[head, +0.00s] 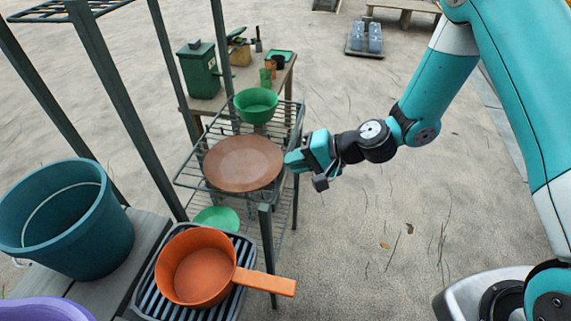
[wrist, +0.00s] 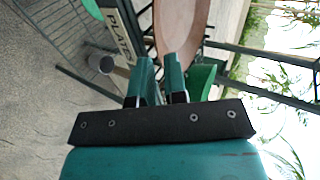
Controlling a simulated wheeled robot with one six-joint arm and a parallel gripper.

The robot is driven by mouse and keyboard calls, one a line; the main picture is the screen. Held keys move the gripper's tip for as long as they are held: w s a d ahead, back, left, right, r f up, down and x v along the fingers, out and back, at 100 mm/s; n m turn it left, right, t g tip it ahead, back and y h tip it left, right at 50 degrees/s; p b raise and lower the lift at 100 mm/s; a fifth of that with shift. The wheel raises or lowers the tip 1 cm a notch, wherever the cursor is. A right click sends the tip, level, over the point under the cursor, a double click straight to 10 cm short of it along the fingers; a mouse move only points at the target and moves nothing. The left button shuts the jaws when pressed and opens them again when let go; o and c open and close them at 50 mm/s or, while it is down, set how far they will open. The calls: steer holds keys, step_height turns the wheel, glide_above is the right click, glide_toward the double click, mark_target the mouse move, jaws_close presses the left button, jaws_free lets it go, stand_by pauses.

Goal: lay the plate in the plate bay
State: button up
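A round brown plate (head: 243,163) lies about level over the top wire shelf (head: 190,178) of a dark metal rack. My gripper (head: 288,160) is at the plate's right rim. In the wrist view the fingers (wrist: 160,66) are closed around the rim of the plate (wrist: 180,28), one finger on each side. A board lettered "PLATE" (wrist: 120,28) is on the rack's edge in that view, with its end hidden. The plate covers much of the shelf, and I cannot tell whether it touches the wires.
A green bowl (head: 256,104) is behind the plate on the rack. A green dish (head: 217,219) lies lower down. An orange saucepan (head: 197,267) on a slatted stand and a teal bucket (head: 66,219) are in front. Dark uprights stand at left. The sandy ground at right is open.

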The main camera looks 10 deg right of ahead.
steer(key=v, duration=0.8)
steer(key=s+r+n+g+h, duration=0.4)
steer(key=s+r+n+h, duration=0.2)
steer(key=s+r+n, duration=0.5)
steer(key=s+r, duration=0.5)
steer(key=s, duration=0.4)
steer(key=shift+s+d+r+h+b, duration=0.2)
steer(key=shift+d+h+b, duration=0.1)
steer(key=shift+h, duration=0.1)
steer(key=shift+r, duration=0.1)
step_height(320, 180, up, 3)
steer(key=p, duration=0.3)
steer(key=shift+r, duration=0.1)
